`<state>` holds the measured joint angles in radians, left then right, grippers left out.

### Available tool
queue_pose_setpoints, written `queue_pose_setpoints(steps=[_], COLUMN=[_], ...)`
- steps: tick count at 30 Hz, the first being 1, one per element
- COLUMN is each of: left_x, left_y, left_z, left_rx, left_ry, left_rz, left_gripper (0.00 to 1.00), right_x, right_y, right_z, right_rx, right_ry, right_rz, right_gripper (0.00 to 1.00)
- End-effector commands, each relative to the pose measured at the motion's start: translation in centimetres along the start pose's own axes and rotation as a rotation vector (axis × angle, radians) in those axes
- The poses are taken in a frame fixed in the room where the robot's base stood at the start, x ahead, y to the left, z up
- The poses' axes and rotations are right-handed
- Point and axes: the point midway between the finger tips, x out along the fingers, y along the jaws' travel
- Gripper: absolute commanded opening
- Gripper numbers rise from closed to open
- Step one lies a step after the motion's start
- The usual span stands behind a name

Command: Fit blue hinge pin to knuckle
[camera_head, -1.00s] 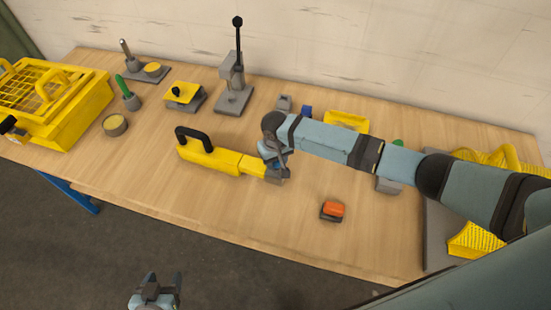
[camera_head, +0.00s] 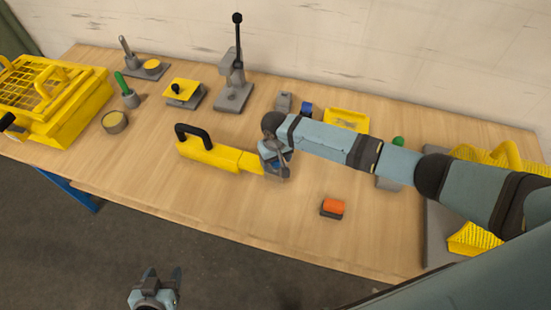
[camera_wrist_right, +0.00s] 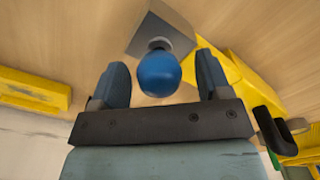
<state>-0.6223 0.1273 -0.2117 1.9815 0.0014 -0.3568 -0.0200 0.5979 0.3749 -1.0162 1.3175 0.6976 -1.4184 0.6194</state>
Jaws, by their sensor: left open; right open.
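The blue hinge pin (camera_wrist_right: 159,74) shows its round head in the right wrist view, in front of the grey knuckle block (camera_wrist_right: 150,32). A pale ring shows on the block behind the head; how deep the pin sits is hidden. My right gripper (camera_wrist_right: 163,70) is open, with one finger on each side of the blue head and gaps visible. In the head view my right gripper (camera_head: 276,165) is at the right end of the yellow hinged arm (camera_head: 218,156), mostly covering pin and knuckle. My left gripper (camera_head: 155,275) is open and empty over the floor, in front of the table.
An orange-topped block (camera_head: 332,208) lies near the front edge. A lever press (camera_head: 233,95), a grey block (camera_head: 284,102), a blue part (camera_head: 306,109) and a yellow tray (camera_head: 346,120) stand behind. A yellow basket (camera_head: 60,105) is far left. The front-left tabletop is clear.

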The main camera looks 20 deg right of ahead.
Motion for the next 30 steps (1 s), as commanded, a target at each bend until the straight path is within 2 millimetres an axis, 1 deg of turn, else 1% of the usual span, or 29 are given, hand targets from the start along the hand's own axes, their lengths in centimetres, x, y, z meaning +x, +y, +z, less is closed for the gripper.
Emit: queue_pose_setpoints(steps=[2,5,15,18,21,24,30], left_x=[0.0,0.0,0.4,0.5,0.6,0.8,0.8], left_y=[0.1,0.2,0.3,0.3,0.3,0.2,0.2], left_z=[0.2,0.4,1.1,1.2,1.1,0.9,0.7], left_rx=[-0.001,-0.001,-0.001,0.000,0.001,0.002,0.002], left_ry=[-0.003,-0.005,-0.008,-0.007,-0.004,0.000,0.003], left_rz=[0.003,0.003,0.007,0.008,0.008,0.008,0.008], left_gripper=[0.59,0.59,0.59,0.59,0.59,0.59,0.59], right_x=[-0.7,-2.2,-9.9,-11.6,-12.8,-13.5,-13.9], right_y=[0.0,0.0,0.0,0.0,0.0,0.0,0.0], right_z=[-0.1,-0.1,-0.1,-0.1,-0.1,0.0,0.0], right_rx=[0.000,0.000,0.000,-0.001,-0.001,0.000,0.000], right_ry=[0.002,0.003,0.004,0.003,0.002,0.001,0.001], right_rz=[-0.001,-0.002,-0.001,-0.002,-0.002,0.000,0.000], right_gripper=[0.71,0.71,0.71,0.71,0.71,0.71,0.71])
